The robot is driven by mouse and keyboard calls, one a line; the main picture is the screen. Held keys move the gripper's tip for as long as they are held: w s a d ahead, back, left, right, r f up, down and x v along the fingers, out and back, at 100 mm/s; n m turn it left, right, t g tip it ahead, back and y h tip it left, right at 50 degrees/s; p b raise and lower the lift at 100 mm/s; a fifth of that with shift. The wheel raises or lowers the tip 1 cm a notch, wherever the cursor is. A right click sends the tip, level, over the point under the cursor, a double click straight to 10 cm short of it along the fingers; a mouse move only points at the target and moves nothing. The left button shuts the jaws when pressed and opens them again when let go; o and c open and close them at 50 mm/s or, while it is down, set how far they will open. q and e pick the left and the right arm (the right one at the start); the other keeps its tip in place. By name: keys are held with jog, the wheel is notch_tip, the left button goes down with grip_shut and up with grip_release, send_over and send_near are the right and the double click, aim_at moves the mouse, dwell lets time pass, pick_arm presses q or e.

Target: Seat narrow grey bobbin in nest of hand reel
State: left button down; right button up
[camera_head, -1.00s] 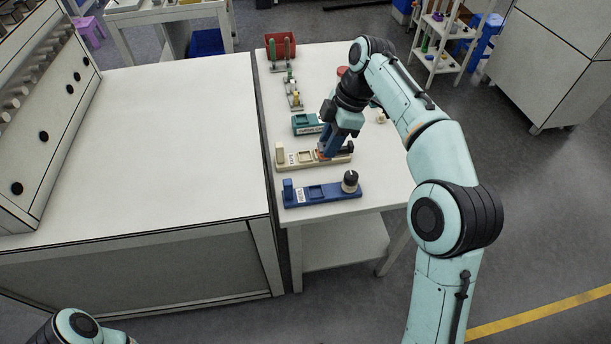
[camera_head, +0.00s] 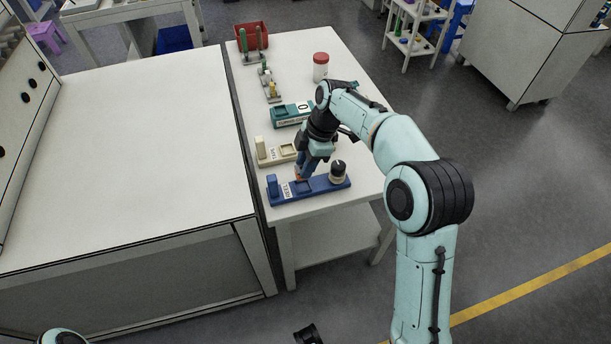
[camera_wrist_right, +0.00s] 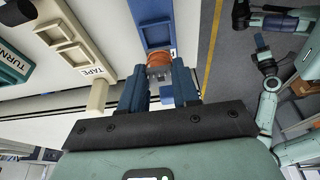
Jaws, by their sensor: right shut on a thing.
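The hand reel is a long blue base (camera_head: 325,184) labelled REEL near the table's front edge, with a square nest, a blue post at its left end and a black knob at its right. It also shows in the right wrist view (camera_wrist_right: 155,36). My right gripper (camera_head: 301,177) is over the reel near its nest; its blue fingers (camera_wrist_right: 160,88) are shut on a small bobbin (camera_wrist_right: 160,60) with copper-orange winding and a greyish near end. Whether the bobbin touches the reel cannot be told. My left arm is mostly out of the head view; its gripper is small in the wrist view (camera_wrist_right: 261,44).
A cream TAPE holder (camera_head: 278,151) and a teal holder (camera_head: 288,116) stand behind the reel. Further back are small stands with green and yellow pieces (camera_head: 269,85), a red bin (camera_head: 252,37) and a red-lidded jar (camera_head: 320,67). The large left worktop (camera_head: 130,150) is clear.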

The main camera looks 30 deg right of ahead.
jog(key=shift+f+b, duration=0.3)
jog(key=shift+f, duration=2)
jog(key=shift+f, duration=0.15)
jog(key=o, duration=1)
jog(key=shift+r, duration=0.35)
jog(key=p+v, duration=0.2)
jog(key=v, duration=0.9)
jog(key=shift+d+r, duration=0.15)
jog(key=shift+r, duration=0.1)
